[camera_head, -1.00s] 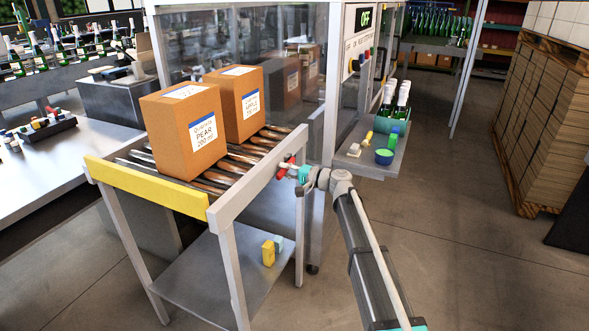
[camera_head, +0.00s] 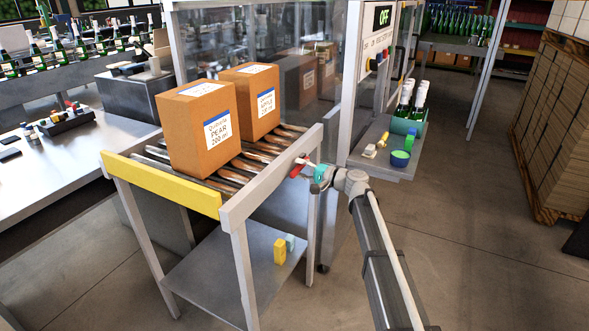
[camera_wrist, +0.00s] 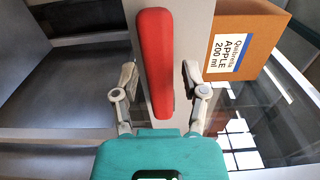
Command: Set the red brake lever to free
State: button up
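The red brake lever (camera_head: 298,167) is on the side rail of the roller conveyor (camera_head: 262,182), near its right end. In the wrist view the red lever (camera_wrist: 154,62) stands lengthwise between the two fingers. My gripper (camera_head: 308,168) is at the lever in the head view. In the wrist view my gripper (camera_wrist: 157,82) is open, with one finger on each side of the lever and a gap to both. The lever's pivot and any position markings cannot be made out.
Two cardboard boxes, labelled PEAR (camera_head: 197,130) and APPLE (camera_head: 250,103), stand on the rollers. A yellow bar (camera_head: 160,184) closes the conveyor's near end. A side shelf (camera_head: 385,160) with bottles and small items is just beyond my arm.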

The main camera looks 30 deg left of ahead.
jog(key=shift+s+a, duration=0.15)
jog(key=shift+s, duration=0.05)
jog(key=w+d, duration=0.1)
jog(key=d, duration=1.1)
dwell(0.7)
